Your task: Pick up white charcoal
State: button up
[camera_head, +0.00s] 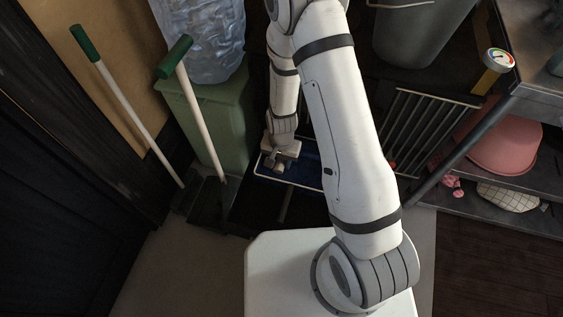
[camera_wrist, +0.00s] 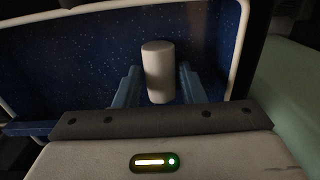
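A pale, whitish cylinder (camera_wrist: 158,72), which looks like the white charcoal, is between the two blue fingers of my gripper (camera_wrist: 159,84) in the wrist view. The fingers are apart, one on each side of it, with narrow dark gaps showing. Its far end reaches past the fingertips. Behind it is a dark blue speckled tray (camera_wrist: 75,55) with a pale rim. In the head view my gripper (camera_head: 277,163) is low over the blue tray (camera_head: 300,173); the cylinder is too small and shaded to make out there.
A green bin (camera_head: 215,115) with a clear bag stands left of the tray, beside green-handled tools (camera_head: 197,110). A metal rack (camera_head: 428,125) stands on the right. A shelf there holds a pink bowl (camera_head: 505,145). A grey bucket (camera_head: 420,35) is behind.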

jog(key=c, duration=0.6)
jog(key=shift+r, duration=0.15)
